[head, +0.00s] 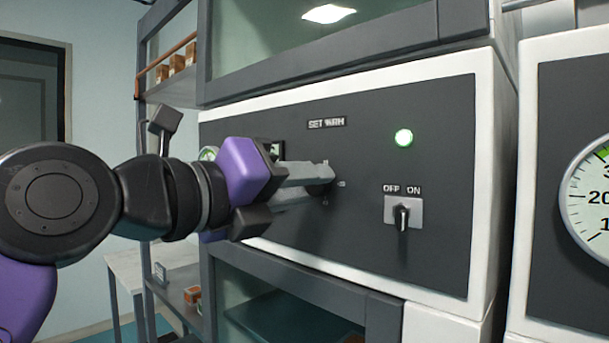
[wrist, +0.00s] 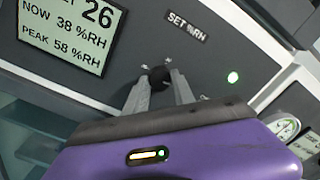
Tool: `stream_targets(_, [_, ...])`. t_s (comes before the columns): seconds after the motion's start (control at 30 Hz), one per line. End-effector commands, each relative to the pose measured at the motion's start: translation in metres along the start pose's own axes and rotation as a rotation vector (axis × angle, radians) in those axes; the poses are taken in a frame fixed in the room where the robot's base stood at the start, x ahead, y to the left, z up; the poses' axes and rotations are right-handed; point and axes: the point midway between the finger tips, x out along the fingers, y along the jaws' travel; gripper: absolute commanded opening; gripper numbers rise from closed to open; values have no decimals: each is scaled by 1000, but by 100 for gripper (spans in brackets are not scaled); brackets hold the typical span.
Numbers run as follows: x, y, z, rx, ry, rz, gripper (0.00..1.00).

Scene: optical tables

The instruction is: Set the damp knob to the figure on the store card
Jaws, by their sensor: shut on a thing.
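The dark round knob (wrist: 158,77) is on the dark panel below the "SET %RH" label (wrist: 187,27). My gripper (wrist: 156,88) is shut on it, one finger on each side. In the head view my gripper (head: 322,176) reaches the panel from the left and hides most of the knob. In the wrist view the display (wrist: 68,32) reads 26 on its cut-off top line, NOW 38 %RH and PEAK 58 %RH. I cannot make out a store card.
A green lamp (head: 403,138) is lit right of the knob. Below it is an OFF/ON switch (head: 403,213). A round dial (head: 590,198) is on the neighbouring unit at the right edge. Shelves (head: 180,92) with small boxes stand behind on the left.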

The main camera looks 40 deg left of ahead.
Motion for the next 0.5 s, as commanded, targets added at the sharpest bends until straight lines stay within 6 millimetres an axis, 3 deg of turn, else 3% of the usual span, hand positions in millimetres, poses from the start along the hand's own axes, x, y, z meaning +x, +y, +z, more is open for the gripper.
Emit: stream_targets(0.5, [0, -1, 1, -492, 4, 5, 0])
